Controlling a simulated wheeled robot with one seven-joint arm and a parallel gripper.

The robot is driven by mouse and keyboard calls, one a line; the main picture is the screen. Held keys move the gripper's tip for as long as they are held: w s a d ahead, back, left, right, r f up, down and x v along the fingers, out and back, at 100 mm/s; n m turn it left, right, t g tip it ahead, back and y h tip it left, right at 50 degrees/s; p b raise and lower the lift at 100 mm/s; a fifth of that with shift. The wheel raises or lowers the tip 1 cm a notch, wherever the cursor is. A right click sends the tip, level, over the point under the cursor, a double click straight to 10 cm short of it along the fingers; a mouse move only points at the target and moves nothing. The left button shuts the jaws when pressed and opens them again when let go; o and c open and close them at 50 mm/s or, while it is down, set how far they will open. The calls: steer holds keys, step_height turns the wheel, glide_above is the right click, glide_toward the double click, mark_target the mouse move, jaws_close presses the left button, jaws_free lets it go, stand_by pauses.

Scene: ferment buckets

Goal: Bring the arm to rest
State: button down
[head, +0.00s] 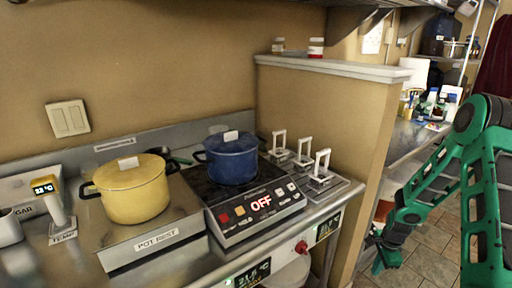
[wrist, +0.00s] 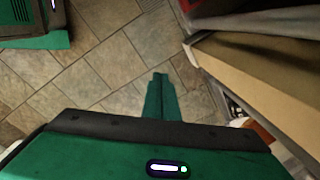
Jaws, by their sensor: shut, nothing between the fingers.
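My green arm (head: 485,190) is at the right of the head view, off the counter, beside the end of the half wall. My gripper (head: 378,262) hangs low there, above the tiled floor. In the wrist view my gripper (wrist: 160,80) points over the floor with its fingers together. It is shut and holds nothing.
A yellow pot (head: 132,190) sits on the pot rest. A blue pot (head: 232,158) sits on the cooktop, whose display reads OFF. White-handled presses (head: 302,150) stand right of it. The half wall (head: 330,115) separates this counter from a back counter (head: 410,140). Floor tiles (wrist: 100,70) look clear.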

steer(key=s+d+r+n+h, duration=0.1)
steer(key=s+r+n, duration=0.1)
steer(key=s+r, duration=0.45)
steer(key=s+r+n+g, duration=0.1)
steer(key=s+r+n, duration=0.15)
steer(key=r, duration=0.75)
steer(key=s+d+r+n+h, duration=0.1)
steer(key=s+r+n, duration=0.1)
steer(key=s+r, duration=0.5)
steer(key=s+a+r+n+y, duration=0.1)
steer(key=s+a+r+n, duration=0.1)
steer(key=s+r, duration=0.4)
steer(key=s+a+r+n+y, duration=0.1)
steer(key=s+a+r+n, duration=0.2)
steer(key=s, duration=0.9)
step_height(320, 180, up, 3)
steer(key=shift+a+f+n, duration=0.15)
steer(key=shift+a+n, duration=0.2)
steer(key=shift+a, duration=0.2)
steer(key=shift+a, duration=0.1)
